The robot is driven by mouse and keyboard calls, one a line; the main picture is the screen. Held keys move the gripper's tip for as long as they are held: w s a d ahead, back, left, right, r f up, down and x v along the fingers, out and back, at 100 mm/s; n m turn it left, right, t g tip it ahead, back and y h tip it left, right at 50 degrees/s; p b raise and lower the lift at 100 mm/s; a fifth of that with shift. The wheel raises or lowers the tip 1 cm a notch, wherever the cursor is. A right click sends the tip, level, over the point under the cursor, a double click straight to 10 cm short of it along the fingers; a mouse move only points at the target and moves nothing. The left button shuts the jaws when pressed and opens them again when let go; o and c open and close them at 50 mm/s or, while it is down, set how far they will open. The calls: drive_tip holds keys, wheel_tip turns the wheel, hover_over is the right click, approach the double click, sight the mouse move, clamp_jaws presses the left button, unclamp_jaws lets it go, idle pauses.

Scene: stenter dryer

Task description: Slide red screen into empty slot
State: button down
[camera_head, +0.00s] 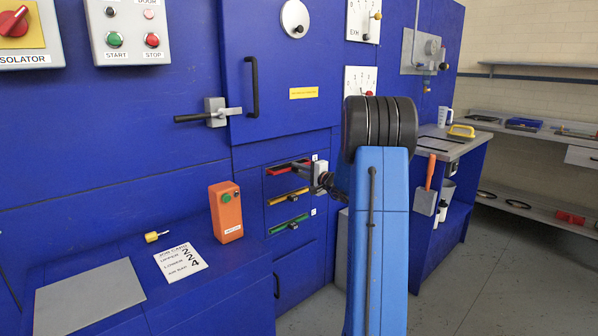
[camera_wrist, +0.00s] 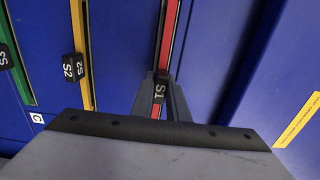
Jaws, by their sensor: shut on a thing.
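The red screen (camera_head: 284,169) shows as a red strip at the top slot of the blue machine's front. In the wrist view the red screen (camera_wrist: 167,38) runs between the fingers, with a black tab marked S1 (camera_wrist: 159,91) at its end. My gripper (camera_wrist: 160,95) is shut on this tab; in the head view my gripper (camera_head: 318,178) is right at the slot front. The yellow screen (camera_head: 287,197) and green screen (camera_head: 288,225) sit in the slots below. How deep the red screen sits is hard to tell.
A black door handle (camera_head: 253,87) and a latch lever (camera_head: 208,113) stand out above the slots. A side bench (camera_head: 452,145) is at right; the floor there is clear.

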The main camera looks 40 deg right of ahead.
drive_tip(key=shift+w+a, duration=0.1)
drive_tip(key=shift+w, duration=1.15)
drive_tip(key=c, duration=1.6)
unclamp_jaws()
drive_tip(key=shift+c, duration=0.2)
drive_tip(key=shift+s, duration=0.1)
drive_tip(key=s+d, duration=0.1)
drive_tip(key=s, duration=1.6)
drive_tip(key=shift+d, duration=0.2)
